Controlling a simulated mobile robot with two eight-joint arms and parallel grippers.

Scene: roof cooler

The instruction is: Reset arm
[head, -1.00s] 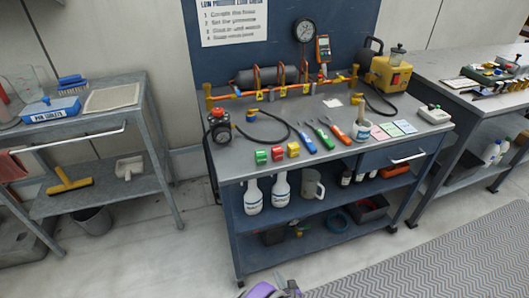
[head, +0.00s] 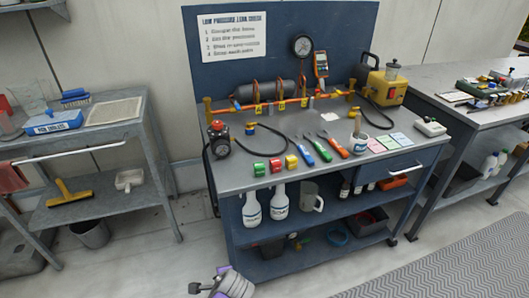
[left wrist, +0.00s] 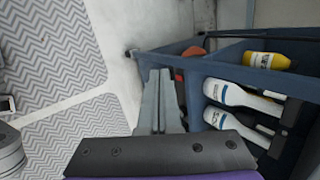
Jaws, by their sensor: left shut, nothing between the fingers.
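My left gripper (left wrist: 160,75) shows in the left wrist view as two grey fingers lying together, shut with nothing between them. They point toward the open side of the blue workbench, where white bottles (left wrist: 235,98) stand. In the head view, a purple and grey part of my left arm (head: 232,283) shows at the bottom edge, in front of the blue workbench (head: 300,268) and low near the floor. The fingers are not clear there. My right gripper is in neither view.
A grey shelf cart (head: 95,165) stands left and another bench (head: 470,100) right. A zigzag mat (head: 450,265) covers floor at the right front.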

